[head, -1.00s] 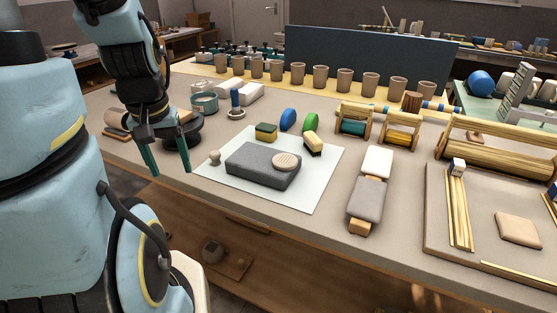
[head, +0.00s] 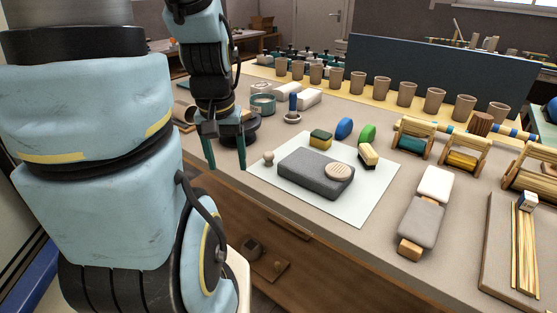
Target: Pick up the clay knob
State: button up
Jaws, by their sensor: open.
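The clay knob (head: 268,157) is a small beige ball on a short base. It stands on the left part of a white sheet (head: 345,213), just left of a grey slab (head: 304,176). My gripper (head: 226,167) points down with its two teal fingers apart and nothing between them. In the picture it is a short way left of the knob, near the table's front edge. How high it is above the table I cannot tell.
A ribbed clay disc (head: 339,172) lies on the grey slab. Sponges (head: 320,139) and a brush (head: 367,157) lie behind it. A dark turntable (head: 250,124) stands behind my gripper. A blue-handled tool (head: 293,107) stands upright nearby. Several clay cups (head: 357,83) line the back.

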aim_at(269, 157)
jog(key=u, duration=0.85)
jog(key=k+l+u, duration=0.2)
jog(key=u, duration=0.2)
jog(key=k+u, duration=0.65)
jog(key=u, duration=0.2)
jog(key=k+j+u, duration=0.1)
jog(key=k, duration=0.35)
jog(key=k+j+u, duration=0.1)
jog(key=k, duration=0.3)
